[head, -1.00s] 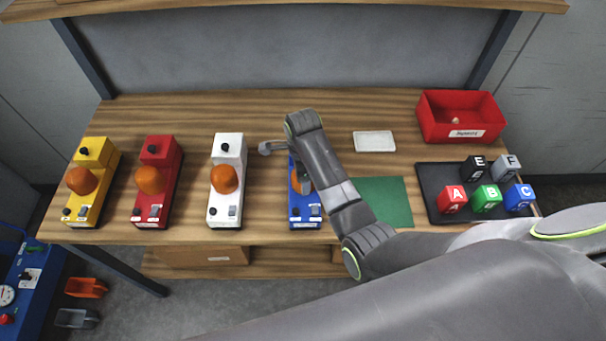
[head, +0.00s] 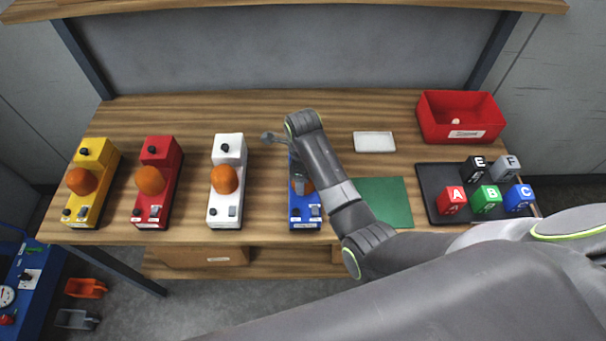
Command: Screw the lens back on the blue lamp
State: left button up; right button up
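The blue lamp (head: 305,212) stands on the bench, fourth from the left in a row of lamps. My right gripper (head: 299,187) points down at the lens from above. Its fingers are mostly hidden behind the arm, so I cannot tell whether they grip the lens or how the lens sits on the lamp. My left gripper is out of view.
Yellow (head: 92,185), red (head: 158,190) and white (head: 227,190) lamps with orange lenses stand to the left. A green mat (head: 387,200), a white plate (head: 374,141), a red bin (head: 461,115) and a dark tray (head: 431,182) with lettered cubes lie to the right.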

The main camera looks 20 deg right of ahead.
jog(key=shift+r, duration=0.1)
jog(key=shift+w+m, duration=0.1)
jog(key=shift+m, duration=0.7)
jog(key=o, duration=1.1)
jog(key=shift+c, duration=0.2)
